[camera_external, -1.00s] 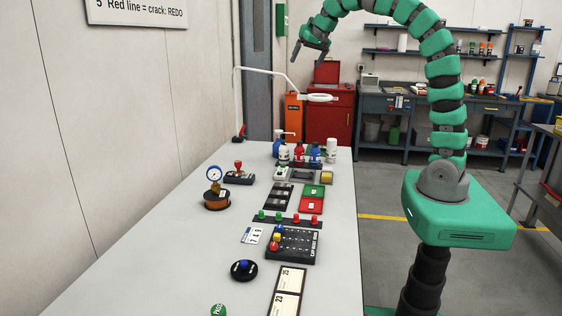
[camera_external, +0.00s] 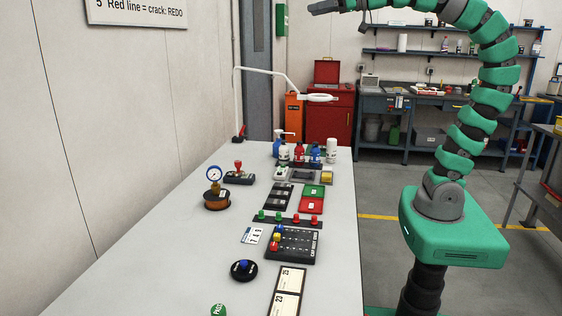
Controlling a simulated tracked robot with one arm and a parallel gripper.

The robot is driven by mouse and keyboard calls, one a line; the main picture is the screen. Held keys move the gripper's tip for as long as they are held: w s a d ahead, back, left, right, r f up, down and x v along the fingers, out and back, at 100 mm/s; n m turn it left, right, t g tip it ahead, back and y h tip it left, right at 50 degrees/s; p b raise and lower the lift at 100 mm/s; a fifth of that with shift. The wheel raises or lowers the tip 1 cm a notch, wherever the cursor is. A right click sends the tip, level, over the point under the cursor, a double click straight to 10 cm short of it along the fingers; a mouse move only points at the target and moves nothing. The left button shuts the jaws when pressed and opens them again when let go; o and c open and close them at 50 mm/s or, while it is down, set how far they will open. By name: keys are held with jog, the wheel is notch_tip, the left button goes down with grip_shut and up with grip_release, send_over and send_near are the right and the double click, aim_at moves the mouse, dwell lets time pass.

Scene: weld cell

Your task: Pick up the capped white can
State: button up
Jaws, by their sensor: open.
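A white can (camera_external: 331,150) with a white top stands upright at the far right of the long table, beside the group of bottles. Another white container (camera_external: 284,154) with a dark band stands at the left of that group; at this size I cannot tell which of the two is the capped can. My gripper (camera_external: 316,9) is at the top edge of the picture, open and empty, pointing left. It is high above the table and well apart from both white containers.
Red bottles (camera_external: 299,154), a blue bottle (camera_external: 316,155) and a blue spray bottle (camera_external: 278,146) crowd the far end. A gauge (camera_external: 214,176) and black trays are nearer. The table's left side (camera_external: 150,230) is clear.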

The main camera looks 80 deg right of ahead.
jog(key=c, duration=0.7)
jog(key=w+d+f+m+g+h+b, duration=0.1)
jog(key=w+d+f+m+h+b, duration=0.15)
jog(key=d+f, duration=0.4)
jog(key=w+d+f+m+h+b, duration=0.1)
jog(key=d+f+b, duration=0.25)
jog(key=f, duration=0.65)
jog(key=m+g+h+b, duration=0.7)
jog(key=b, duration=0.3)
send_near(330, 141)
jog(key=x, duration=0.2)
jog(key=s+d+x, duration=0.1)
jog(key=x, duration=0.5)
jog(key=shift+s+d+r, duration=0.15)
jog(key=shift+s+r, duration=0.05)
jog(key=shift+r, duration=0.1)
jog(key=shift+f+b+x, duration=0.15)
jog(key=shift+b+x, duration=0.25)
jog(key=shift+x, duration=0.7)
jog(key=shift+f+b+x, duration=0.15)
jog(key=shift+b+x, duration=0.25)
jog(key=shift+x, duration=0.65)
jog(key=shift+w+d+f, duration=0.1)
jog(key=shift+w+d, duration=0.05)
jog(key=shift+d, duration=0.15)
